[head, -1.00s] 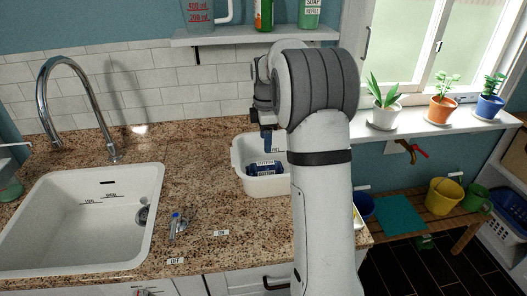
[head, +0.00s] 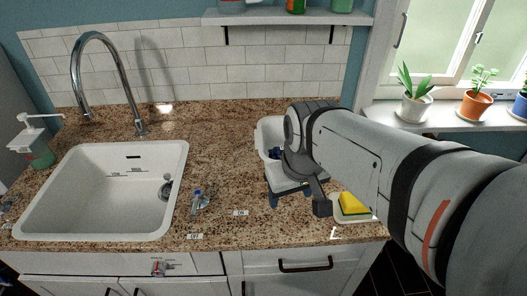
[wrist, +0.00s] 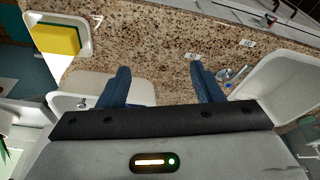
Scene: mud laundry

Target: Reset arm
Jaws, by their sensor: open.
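A yellow sponge (head: 352,203) sits on a white dish at the counter's right front. The sink (head: 105,195) and tap (head: 105,75) are at left. A small lever (head: 199,202) stands right of the sink. Potted plants (head: 415,105) line the windowsill.

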